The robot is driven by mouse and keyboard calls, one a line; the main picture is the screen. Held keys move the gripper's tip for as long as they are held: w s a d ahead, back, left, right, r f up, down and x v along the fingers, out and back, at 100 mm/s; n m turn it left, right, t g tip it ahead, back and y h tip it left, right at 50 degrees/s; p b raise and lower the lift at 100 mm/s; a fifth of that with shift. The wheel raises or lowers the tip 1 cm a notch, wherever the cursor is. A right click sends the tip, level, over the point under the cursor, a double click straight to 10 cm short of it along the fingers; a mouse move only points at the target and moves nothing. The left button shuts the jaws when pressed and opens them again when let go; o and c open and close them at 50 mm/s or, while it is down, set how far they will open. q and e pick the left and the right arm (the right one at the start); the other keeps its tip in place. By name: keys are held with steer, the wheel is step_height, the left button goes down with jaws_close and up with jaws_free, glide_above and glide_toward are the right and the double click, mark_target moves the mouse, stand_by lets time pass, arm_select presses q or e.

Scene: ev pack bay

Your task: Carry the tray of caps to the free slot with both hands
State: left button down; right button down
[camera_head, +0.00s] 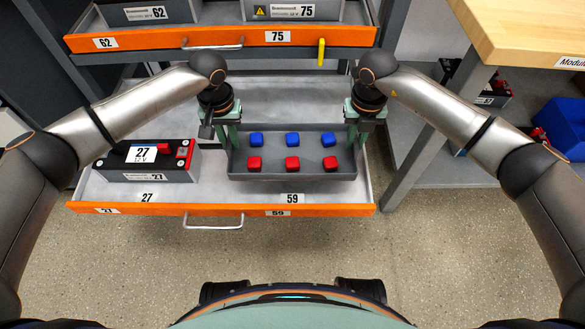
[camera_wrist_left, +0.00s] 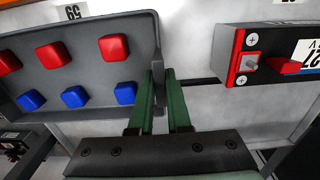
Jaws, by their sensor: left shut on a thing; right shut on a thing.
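The grey tray of caps (camera_head: 290,176) is over the right part of the open lower drawer, at the place marked 59. It holds a row of blue caps (camera_head: 292,139) at the back and a row of red caps (camera_head: 292,163) at the front. My left gripper (camera_head: 232,138) is shut on the tray's left wall, and my right gripper (camera_head: 352,136) is shut on its right wall. In the left wrist view, the green fingers (camera_wrist_left: 158,100) close around the tray's end wall (camera_wrist_left: 150,45). I cannot tell whether the tray touches the drawer floor.
The drawer (camera_head: 100,190) has an orange front edge. A battery module (camera_head: 150,163) marked 27 sits left of the tray with a small gap between. An upper drawer (camera_head: 225,38) with modules 62 and 75 is above and behind. A wooden bench (camera_head: 530,35) and blue bin (camera_head: 562,125) are at the right.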

mark_target(234, 154)
arm_select(q)
steer(key=shift+f, duration=0.2)
arm_select(e)
steer(key=shift+f, duration=0.2)
